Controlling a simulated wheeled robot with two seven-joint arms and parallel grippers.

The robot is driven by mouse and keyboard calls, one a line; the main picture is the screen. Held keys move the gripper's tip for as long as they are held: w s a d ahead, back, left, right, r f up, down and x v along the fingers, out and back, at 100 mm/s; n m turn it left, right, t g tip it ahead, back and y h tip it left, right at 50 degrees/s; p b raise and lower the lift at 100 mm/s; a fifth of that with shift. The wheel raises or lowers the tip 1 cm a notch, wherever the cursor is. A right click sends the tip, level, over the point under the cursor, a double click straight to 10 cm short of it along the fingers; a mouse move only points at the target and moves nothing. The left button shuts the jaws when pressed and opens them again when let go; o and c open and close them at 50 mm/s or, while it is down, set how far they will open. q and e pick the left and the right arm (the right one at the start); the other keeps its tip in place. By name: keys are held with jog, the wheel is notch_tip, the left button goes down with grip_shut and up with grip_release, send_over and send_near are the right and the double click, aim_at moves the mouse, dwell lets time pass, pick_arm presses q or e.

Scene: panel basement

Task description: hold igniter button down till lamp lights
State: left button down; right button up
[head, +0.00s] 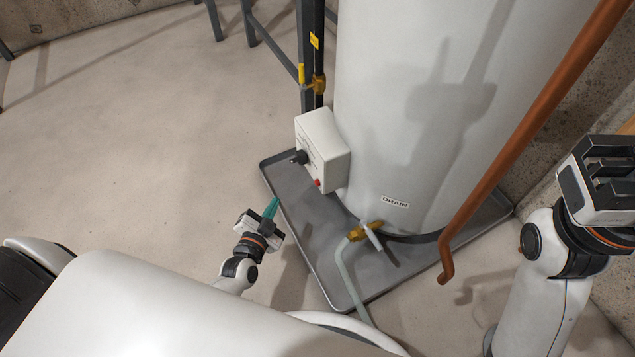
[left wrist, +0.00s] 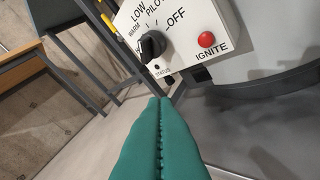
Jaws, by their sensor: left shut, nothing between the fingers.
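The white control box (head: 328,143) is on the lower side of the tank. Its red igniter button (head: 318,183) shows at the lower front, and the button in the left wrist view (left wrist: 206,40) sits above the word IGNITE. A black knob (left wrist: 152,45) is left of it, among the words LOW, PILOT and OFF. A small dark spot by the word STATUS (left wrist: 157,68) shows no light. My left gripper (head: 272,204), with teal fingers (left wrist: 158,103), is shut and empty, short of the box and apart from the button. My right gripper (head: 602,172) is at the right edge, its jaw opening unclear.
The grey drip tray (head: 300,245) lies under the white tank (head: 430,110). A brass drain valve (head: 362,232) with a pale hose (head: 346,275) sticks out low. A copper pipe (head: 530,125) slants down at right. Open floor (head: 150,140) lies to the left.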

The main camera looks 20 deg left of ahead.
aim_at(317, 183)
pick_arm(q)
jog(key=w+d+b, duration=0.1)
jog(key=w+d, duration=0.5)
jog(key=shift+w, duration=0.35)
jog(key=shift+w+r, duration=0.1)
dwell(2.1)
jog(key=shift+w+d, duration=0.2)
jog(key=shift+d, duration=0.05)
jog(key=shift+w+d, duration=0.3)
jog(key=shift+w, duration=0.05)
dwell(2.2)
jog(key=shift+s+a+p, duration=0.1)
jog(key=shift+p, duration=0.2)
dwell(1.1)
jog(key=shift+s+a+p, duration=0.3)
jog(key=shift+s+a, duration=0.2)
jog(key=shift+s, duration=0.05)
